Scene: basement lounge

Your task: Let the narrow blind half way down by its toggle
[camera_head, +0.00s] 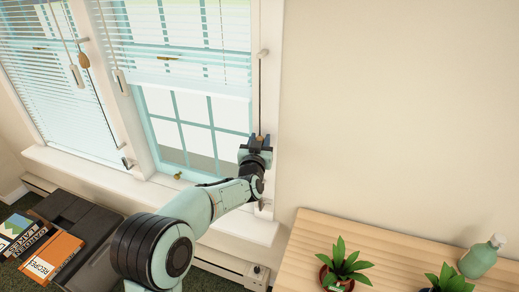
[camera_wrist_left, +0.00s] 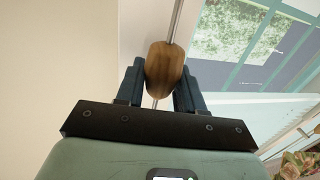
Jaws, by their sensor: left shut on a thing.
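The narrow blind (camera_head: 180,40) hangs over the upper part of the right-hand window, its bottom rail (camera_head: 195,88) above the lower panes. Its cord (camera_head: 261,95) runs down from a small knob on the right frame. My left gripper (camera_head: 257,142) is at the right side of the window, shut on the wooden toggle (camera_head: 260,137). In the left wrist view the toggle (camera_wrist_left: 165,68) sits between the two dark fingers, with the cord passing above and below it. My right gripper is not in view.
A wider blind (camera_head: 45,80) covers the left window, with another wooden toggle (camera_head: 84,61) beside it. A sill (camera_head: 100,180) runs below. A wooden table (camera_head: 310,235) with potted plants (camera_head: 345,265) and a green bottle (camera_head: 482,257) stands at right. Books (camera_head: 50,258) lie lower left.

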